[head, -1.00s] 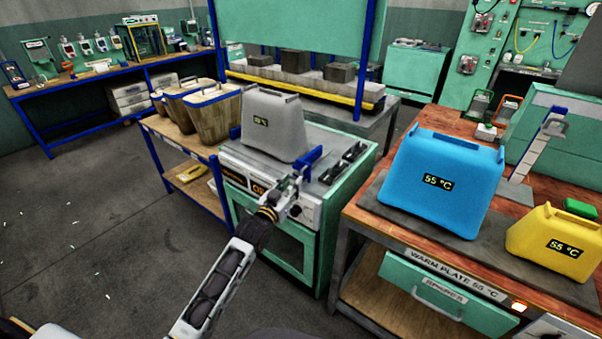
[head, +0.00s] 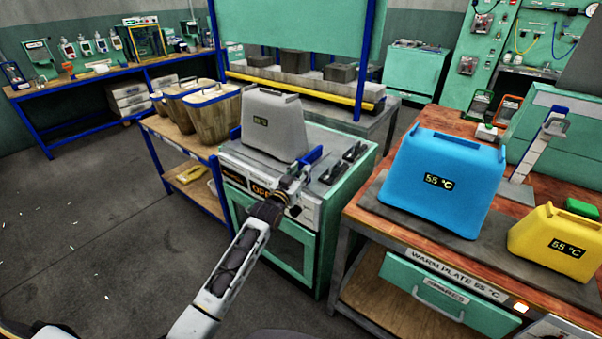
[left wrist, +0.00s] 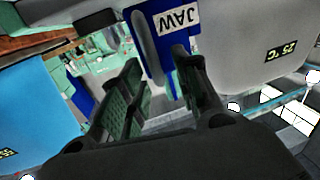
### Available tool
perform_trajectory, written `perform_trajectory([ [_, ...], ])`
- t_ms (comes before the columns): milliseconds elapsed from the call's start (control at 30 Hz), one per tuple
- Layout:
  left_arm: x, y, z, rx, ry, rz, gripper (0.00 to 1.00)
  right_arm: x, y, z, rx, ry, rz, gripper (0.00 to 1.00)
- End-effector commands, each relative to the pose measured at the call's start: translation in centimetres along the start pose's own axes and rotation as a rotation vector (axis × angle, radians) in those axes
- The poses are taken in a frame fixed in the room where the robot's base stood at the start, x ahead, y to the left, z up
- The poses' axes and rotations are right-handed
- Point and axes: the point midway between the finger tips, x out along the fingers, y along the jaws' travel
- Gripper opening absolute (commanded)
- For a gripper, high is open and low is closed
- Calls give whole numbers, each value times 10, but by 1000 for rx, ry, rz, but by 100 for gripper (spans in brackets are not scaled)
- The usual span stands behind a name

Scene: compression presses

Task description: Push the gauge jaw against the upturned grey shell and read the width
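The upturned grey shell (head: 273,130) stands on the gauge bench, its display reading 25 °C; it also shows in the left wrist view (left wrist: 250,30). The blue gauge jaw (head: 314,156) stands just right of the shell. In the left wrist view the jaw (left wrist: 168,62), labelled JAW, shows close beside the shell; I cannot tell whether they touch. My left gripper (head: 290,182) is at the jaw. In the left wrist view its fingers (left wrist: 158,80) are apart, with the jaw just beyond and partly behind one finger. The orange readout (head: 262,190) is partly hidden by my arm. My right gripper is out of view.
A blue shell (head: 440,180) and a yellow shell (head: 552,243) stand on the warm plate bench to the right. Dark clamp-like pieces (head: 345,165) lie right of the jaw. Wooden tubs (head: 212,115) stand left of the bench.

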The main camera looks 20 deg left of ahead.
Motion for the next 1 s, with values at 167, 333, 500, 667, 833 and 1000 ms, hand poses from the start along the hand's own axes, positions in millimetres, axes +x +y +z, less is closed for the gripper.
perform_trajectory([
  [167, 6, 0, 0, 0, 0, 0, 32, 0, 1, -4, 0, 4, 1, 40],
  [333, 6, 0, 0, 0, 0, 0, 32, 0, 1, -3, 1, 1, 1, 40],
  [500, 6, 0, 0, 0, 0, 0, 29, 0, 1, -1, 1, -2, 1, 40],
  [667, 6, 0, 0, 0, 0, 0, 8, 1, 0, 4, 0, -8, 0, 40],
  [833, 6, 0, 0, 0, 0, 0, 0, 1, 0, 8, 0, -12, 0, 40],
  [1000, 7, -3, 0, 1, -1, 0, 0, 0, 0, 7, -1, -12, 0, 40],
])
